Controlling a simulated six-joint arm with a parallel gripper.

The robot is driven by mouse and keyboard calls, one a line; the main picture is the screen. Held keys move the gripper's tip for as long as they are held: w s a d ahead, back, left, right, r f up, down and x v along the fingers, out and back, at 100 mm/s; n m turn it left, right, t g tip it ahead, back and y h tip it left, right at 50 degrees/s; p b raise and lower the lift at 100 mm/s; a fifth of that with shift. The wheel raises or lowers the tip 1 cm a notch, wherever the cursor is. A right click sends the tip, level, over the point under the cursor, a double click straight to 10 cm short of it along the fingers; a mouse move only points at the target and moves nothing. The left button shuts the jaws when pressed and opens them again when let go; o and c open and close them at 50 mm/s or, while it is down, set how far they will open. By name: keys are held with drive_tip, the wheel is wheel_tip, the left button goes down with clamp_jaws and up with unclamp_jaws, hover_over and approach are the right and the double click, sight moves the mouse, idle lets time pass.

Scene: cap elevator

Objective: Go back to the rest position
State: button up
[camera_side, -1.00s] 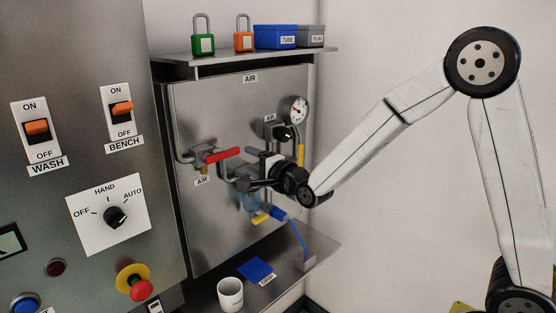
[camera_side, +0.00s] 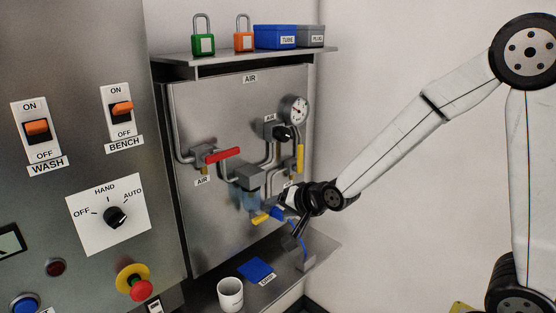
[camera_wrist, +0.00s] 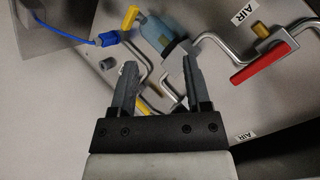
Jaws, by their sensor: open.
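My gripper (camera_wrist: 158,85) is open, and I see nothing between its two fingers in the wrist view. In the side view my gripper (camera_side: 293,240) hangs in front of the lower right of the air panel (camera_side: 215,110), tilted downward above the lower shelf. The filter bowl (camera_side: 250,199) with its yellow lever (camera_side: 261,217) and blue connector (camera_side: 277,212) is just left of it. In the wrist view the blue connector (camera_wrist: 108,39) and yellow lever (camera_wrist: 130,17) lie beyond the fingers at upper left.
A red-handled valve (camera_side: 224,155) and a gauge (camera_side: 294,109) are on the panel. The lower shelf (camera_side: 290,275) holds a white mug (camera_side: 230,294) and a blue cloth (camera_side: 256,270). The upper shelf (camera_side: 240,58) carries padlocks and bins. The space before the right wall is free.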

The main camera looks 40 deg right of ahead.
drive_tip(key=s+f+n+g, duration=0.3)
drive_tip(key=s+n+g, duration=0.1)
drive_tip(key=s, duration=0.4)
drive_tip(key=s+d+f+n+g, duration=0.1)
drive_tip(key=s+f+n+g, duration=0.2)
drive_tip(key=s+n, duration=0.3)
drive_tip(key=s+g, duration=0.1)
drive_tip(key=s, duration=0.2)
drive_tip(key=shift+d+f+g, duration=0.25)
drive_tip(key=shift+f+g, duration=0.05)
drive_tip(key=shift+f, duration=0.1)
